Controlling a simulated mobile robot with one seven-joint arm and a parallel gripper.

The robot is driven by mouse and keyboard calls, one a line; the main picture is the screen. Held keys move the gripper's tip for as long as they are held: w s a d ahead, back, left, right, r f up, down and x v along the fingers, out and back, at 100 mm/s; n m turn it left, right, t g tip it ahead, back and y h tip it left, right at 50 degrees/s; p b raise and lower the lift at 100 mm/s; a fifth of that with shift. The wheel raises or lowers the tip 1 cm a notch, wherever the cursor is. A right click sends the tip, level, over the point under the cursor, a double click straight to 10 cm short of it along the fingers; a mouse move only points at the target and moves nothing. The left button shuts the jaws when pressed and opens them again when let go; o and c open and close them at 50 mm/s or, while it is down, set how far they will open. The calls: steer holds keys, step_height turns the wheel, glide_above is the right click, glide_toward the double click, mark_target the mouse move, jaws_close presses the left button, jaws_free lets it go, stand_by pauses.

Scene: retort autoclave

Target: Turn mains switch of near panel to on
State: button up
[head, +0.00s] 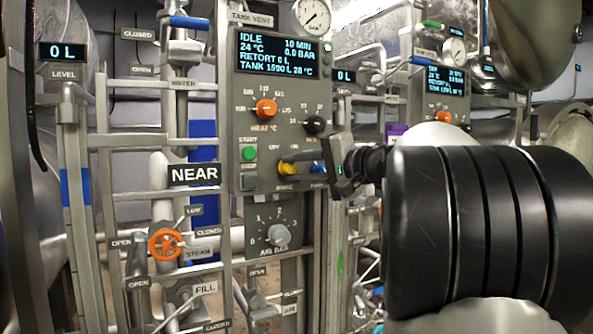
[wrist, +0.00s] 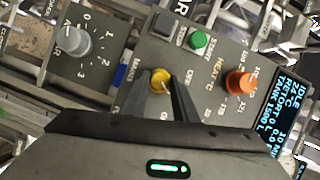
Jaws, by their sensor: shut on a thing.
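The near panel (head: 243,112) is a grey upright box beside a sign reading NEAR. Its yellow knob (head: 287,169), low on the panel, looks like the mains switch, with small labels around it that are hard to read. In the wrist view the yellow knob (wrist: 160,77) sits between the fingertips. My gripper (wrist: 163,86) is shut on this knob, its two dark fingers on either side. In the head view my gripper (head: 298,170) reaches in from the right and partly hides the knob. Which label the knob points to cannot be told.
The green START button (head: 249,153), orange heat knob (head: 265,110) and black knob (head: 314,124) are close by. The display (head: 276,53) reads IDLE. The grey AIR BAR dial (head: 277,234) is below. Pipes and an orange valve wheel (head: 165,244) stand left.

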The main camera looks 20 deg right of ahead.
stand_by(0.3)
steer(key=o, duration=1)
steer(key=shift+o, duration=0.2)
steer(key=p+v, duration=0.1)
steer(key=v, duration=1.6)
steer(key=shift+s, duration=0.15)
steer(key=shift+r, duration=0.15)
